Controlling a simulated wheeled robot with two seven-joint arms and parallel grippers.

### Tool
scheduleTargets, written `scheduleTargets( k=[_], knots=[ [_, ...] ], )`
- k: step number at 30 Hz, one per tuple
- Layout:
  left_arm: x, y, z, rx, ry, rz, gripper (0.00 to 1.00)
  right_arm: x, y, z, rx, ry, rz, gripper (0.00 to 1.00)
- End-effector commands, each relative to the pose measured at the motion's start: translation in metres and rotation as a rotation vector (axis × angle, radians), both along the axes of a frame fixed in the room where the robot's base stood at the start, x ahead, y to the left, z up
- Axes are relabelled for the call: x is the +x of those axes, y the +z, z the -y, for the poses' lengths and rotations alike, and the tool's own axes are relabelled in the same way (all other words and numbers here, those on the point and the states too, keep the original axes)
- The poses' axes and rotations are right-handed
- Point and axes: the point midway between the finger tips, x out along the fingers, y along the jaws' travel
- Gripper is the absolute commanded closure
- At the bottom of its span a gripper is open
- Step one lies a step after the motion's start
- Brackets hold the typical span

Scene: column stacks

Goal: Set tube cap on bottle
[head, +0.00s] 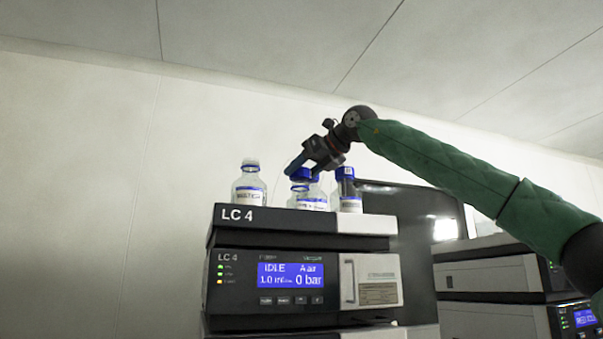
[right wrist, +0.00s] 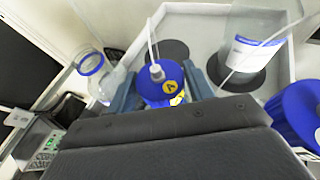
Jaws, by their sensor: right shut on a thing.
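My right gripper (head: 297,168) is shut on a blue tube cap (right wrist: 165,88), which has a yellow label on top and a thin pale tube rising from it. In the head view the cap is above or beside the middle clear bottles (head: 313,198) on the top tray; I cannot tell whether it touches one. In the right wrist view, a clear bottle with a blue ring at its open-looking neck (right wrist: 90,62) stands left of the cap. What lies under the held cap is mostly hidden. My left gripper is not in view.
The bottles stand on the LC 4 stack's tray (head: 285,219). A labelled clear bottle (head: 249,186) is at its left. A blue-capped bottle (head: 347,192) is close to the gripper's right. Dark round discs (right wrist: 229,72) mark the tray. A dark screen and more instruments stand to the right.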

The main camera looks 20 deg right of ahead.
Motion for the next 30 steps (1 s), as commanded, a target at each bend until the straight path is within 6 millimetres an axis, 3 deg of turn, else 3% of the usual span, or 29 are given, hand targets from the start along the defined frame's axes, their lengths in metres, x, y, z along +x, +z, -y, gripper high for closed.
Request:
scheduleTargets(
  k=[30],
  knots=[
    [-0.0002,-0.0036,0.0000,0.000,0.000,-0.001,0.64,-0.0002,0.0004,-0.0002,0.001,0.000,0.001,0.70]
  ],
)
